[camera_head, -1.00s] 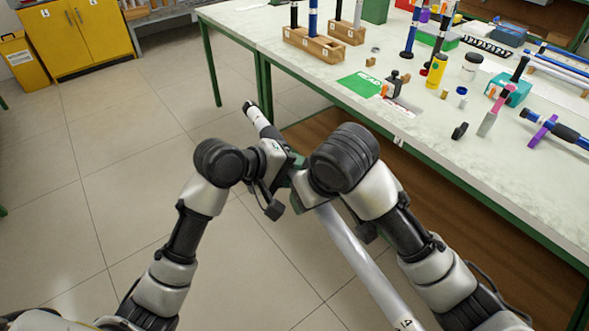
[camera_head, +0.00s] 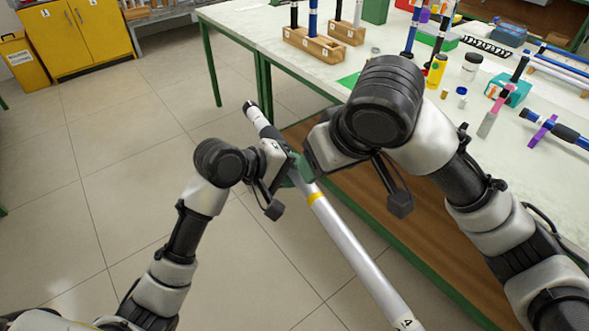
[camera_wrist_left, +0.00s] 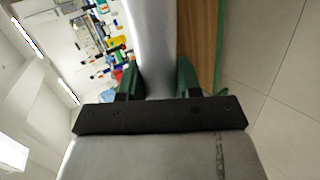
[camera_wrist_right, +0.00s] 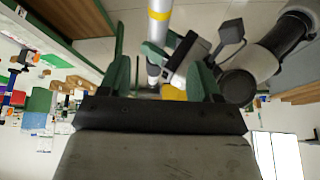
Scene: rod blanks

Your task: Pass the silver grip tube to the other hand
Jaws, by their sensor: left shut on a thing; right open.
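The silver grip tube (camera_head: 345,241) is a long silver rod with a yellow band and a black end, held slanted in the air in front of the workbench. My left gripper (camera_head: 290,175) is shut around it near its upper part; the tube also runs between the green fingers in the left wrist view (camera_wrist_left: 155,50). My right gripper (camera_wrist_right: 165,75) is open. In the right wrist view the tube (camera_wrist_right: 158,35) with its yellow band lies beyond the green fingertips, apart from them, and my left gripper shows beside it.
The workbench (camera_head: 480,170) with its green edge stands at the right. It carries wooden rod stands (camera_head: 312,44), a yellow bottle (camera_head: 436,70), a teal block (camera_head: 508,92) and several rods. A yellow cabinet (camera_head: 85,35) stands at the back left. The floor at the left is clear.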

